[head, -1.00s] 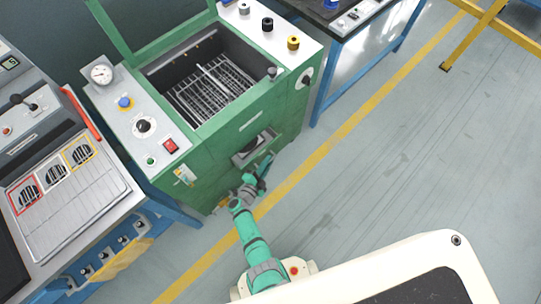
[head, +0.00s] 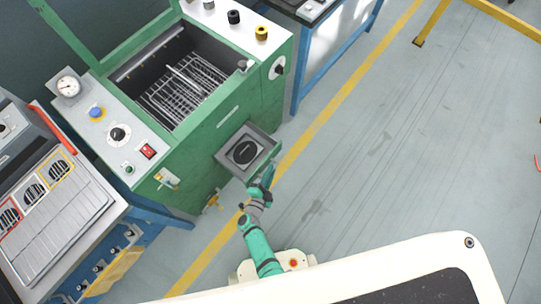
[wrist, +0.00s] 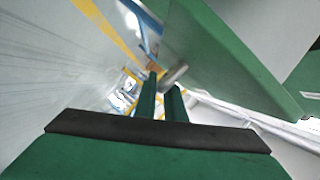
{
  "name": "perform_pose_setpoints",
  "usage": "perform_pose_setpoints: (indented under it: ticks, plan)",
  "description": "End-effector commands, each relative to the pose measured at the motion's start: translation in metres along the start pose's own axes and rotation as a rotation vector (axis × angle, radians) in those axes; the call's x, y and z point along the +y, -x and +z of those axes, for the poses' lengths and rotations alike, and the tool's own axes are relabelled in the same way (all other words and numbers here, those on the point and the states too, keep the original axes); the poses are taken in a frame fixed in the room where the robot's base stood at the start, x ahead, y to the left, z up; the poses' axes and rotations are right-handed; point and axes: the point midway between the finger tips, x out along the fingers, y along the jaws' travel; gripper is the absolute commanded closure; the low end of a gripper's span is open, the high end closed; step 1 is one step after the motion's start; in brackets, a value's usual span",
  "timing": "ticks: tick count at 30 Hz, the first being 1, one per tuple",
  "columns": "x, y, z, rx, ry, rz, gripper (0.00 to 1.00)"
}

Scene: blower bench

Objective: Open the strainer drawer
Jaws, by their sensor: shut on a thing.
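The strainer drawer (head: 226,157) is a grey tray with a dark round strainer (head: 245,151) in it. It stands out from the front of the green machine (head: 205,150), and its inside shows from above. My gripper (head: 267,178) is at the drawer's green front panel. In the wrist view my two green fingers (wrist: 163,98) are closed on a short grey bar handle (wrist: 174,74) beside a large green panel (wrist: 215,60). Much of the handle is hidden by the fingers.
The machine's lid is up over a basin with a wire rack (head: 180,88). A brass valve (head: 213,201) sticks out low on the machine's front. A bench with a slatted panel (head: 60,215) stands left. Open floor (head: 400,150) lies right of the yellow line.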

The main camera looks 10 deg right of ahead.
Motion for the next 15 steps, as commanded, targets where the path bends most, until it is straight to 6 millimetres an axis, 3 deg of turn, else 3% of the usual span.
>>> perform_pose_setpoints:
  ticks: [5, 6, 7, 15]
  plan:
    - [0.0014, -0.0006, -0.0007, 0.0, 0.0, 0.003, 1.0]
    - [0.0014, -0.0006, -0.0007, 0.0, 0.0, 0.003, 0.86]
    - [0.0014, -0.0006, -0.0007, 0.0, 0.0, 0.003, 0.83]
    - [0.0006, -0.0002, -0.0004, 0.001, 0.0, 0.002, 0.83]
